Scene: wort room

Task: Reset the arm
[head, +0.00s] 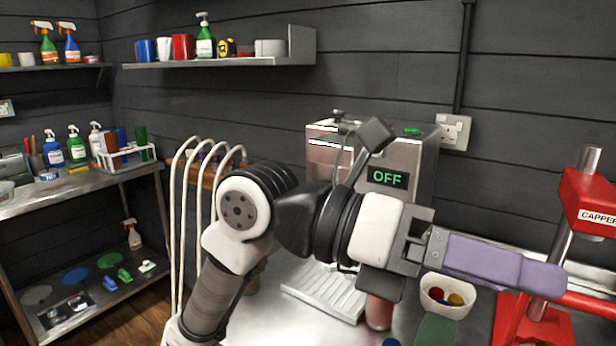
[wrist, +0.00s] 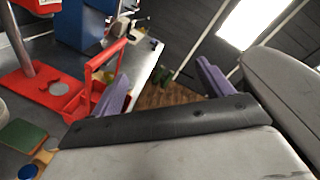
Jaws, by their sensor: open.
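My gripper (head: 545,276) is stretched out to the right over the steel counter, with its purple fingers pointing at the red capper (head: 590,200). In the head view the near finger covers the other one. In the wrist view my gripper (wrist: 163,84) shows its two purple fingers wide apart with nothing between them. My arm is bent across the middle of the head view, in front of the steel machine (head: 420,160) with a green OFF display. The gripper is held above the counter, and no contact shows.
A white bowl (head: 446,296) with coloured caps sits below the gripper. A red carrier (wrist: 105,75) stands by the capper in the wrist view. White hoses (head: 186,230) hang left of my arm. A shelf (head: 225,61) with mugs and bottles runs along the back wall.

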